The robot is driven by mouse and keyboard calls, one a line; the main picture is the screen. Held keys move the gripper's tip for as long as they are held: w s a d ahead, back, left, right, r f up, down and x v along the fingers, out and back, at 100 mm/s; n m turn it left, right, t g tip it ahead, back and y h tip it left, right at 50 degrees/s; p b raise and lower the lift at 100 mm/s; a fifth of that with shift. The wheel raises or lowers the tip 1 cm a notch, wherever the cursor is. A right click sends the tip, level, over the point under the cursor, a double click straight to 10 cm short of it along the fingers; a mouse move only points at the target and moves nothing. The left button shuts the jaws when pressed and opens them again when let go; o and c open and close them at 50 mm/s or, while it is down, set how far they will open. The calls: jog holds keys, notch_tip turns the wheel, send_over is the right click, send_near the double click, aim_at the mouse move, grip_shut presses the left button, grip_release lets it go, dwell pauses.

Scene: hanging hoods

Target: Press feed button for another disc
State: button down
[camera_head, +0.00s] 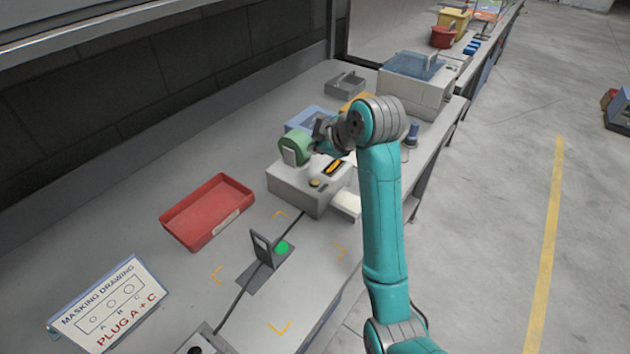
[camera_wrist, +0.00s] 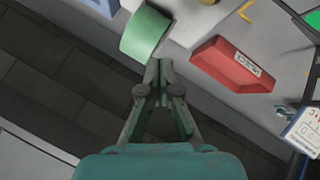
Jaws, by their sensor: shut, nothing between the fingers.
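A grey dispenser box (camera_head: 288,187) stands mid-bench in the head view, with a green roll (camera_head: 291,152) at its upper left. A small round yellowish button (camera_head: 315,183) sits on its front top, beside a dark slot with a yellow strip (camera_head: 334,167). No feed label is readable. My gripper (camera_head: 322,137) is above and behind the box, next to the roll, partly hidden by its own wrist. In the wrist view my gripper (camera_wrist: 160,66) is shut and empty. Its tips are just below the green roll (camera_wrist: 144,35) in the picture; contact cannot be told.
A red tray (camera_head: 207,212) lies left of the box. Nearer are a bracket (camera_head: 262,249) with a green disc (camera_head: 282,248) and a masking drawing sign (camera_head: 108,303). A blue tray (camera_head: 300,121) and a blue-lidded machine (camera_head: 412,82) stand behind. Open floor lies right.

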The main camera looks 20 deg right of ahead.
aim_at(316, 183)
jog(key=shift+f, duration=3.85)
jog(key=shift+f, duration=0.2)
jog(key=shift+f, duration=0.25)
jog(key=shift+f, duration=0.4)
jog(key=shift+r, duration=0.85)
jog(key=shift+r, duration=0.1)
jog(key=shift+r, duration=2.4)
